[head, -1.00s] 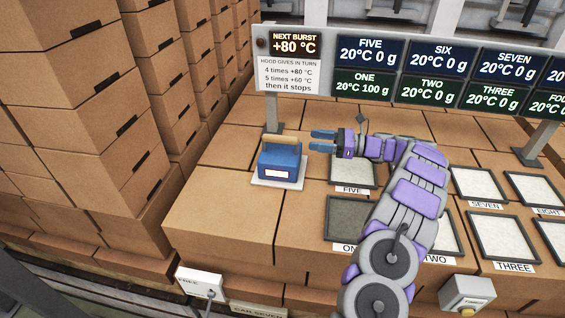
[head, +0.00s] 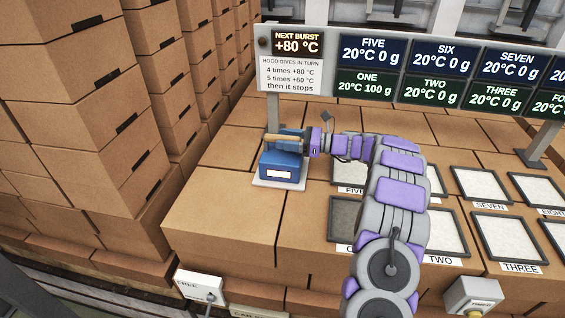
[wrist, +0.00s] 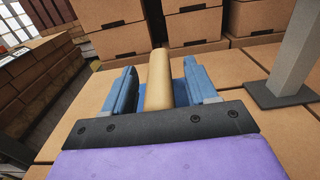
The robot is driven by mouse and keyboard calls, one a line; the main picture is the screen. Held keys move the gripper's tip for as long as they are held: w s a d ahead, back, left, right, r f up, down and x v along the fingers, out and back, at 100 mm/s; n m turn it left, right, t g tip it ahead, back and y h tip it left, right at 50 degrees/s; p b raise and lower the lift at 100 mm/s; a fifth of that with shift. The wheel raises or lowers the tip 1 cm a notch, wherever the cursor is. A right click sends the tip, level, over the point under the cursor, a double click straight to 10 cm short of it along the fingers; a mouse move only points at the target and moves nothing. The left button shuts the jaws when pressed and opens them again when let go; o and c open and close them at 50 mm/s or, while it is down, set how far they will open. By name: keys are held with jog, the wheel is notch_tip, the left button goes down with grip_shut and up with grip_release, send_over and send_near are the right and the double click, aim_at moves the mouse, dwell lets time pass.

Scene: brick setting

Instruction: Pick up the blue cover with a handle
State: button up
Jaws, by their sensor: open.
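The blue cover (head: 279,165) sits on a white pad (head: 262,183) at the left end of the row of boxes. Its tan bar handle (head: 285,140) runs across its top. My gripper (head: 291,139) is at the handle, reaching in from the right. In the wrist view, my gripper (wrist: 160,85) is open, with one blue finger on each side of the handle (wrist: 159,78). Small gaps show between the handle and the fingers. The fingers and wrist hide part of the cover's body.
A display board (head: 400,72) on grey posts stands behind the cover; one post is close behind it. Framed trays (head: 480,183) lie to the right. Stacked cartons (head: 80,110) rise at the left. A white box (head: 200,285) is at the front edge.

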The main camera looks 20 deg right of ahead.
jog(key=shift+a, duration=0.1)
jog(key=shift+c, duration=0.5)
jog(key=shift+d, duration=0.3)
jog(key=c, duration=0.6)
grip_shut()
jog(key=shift+a+r, duration=0.1)
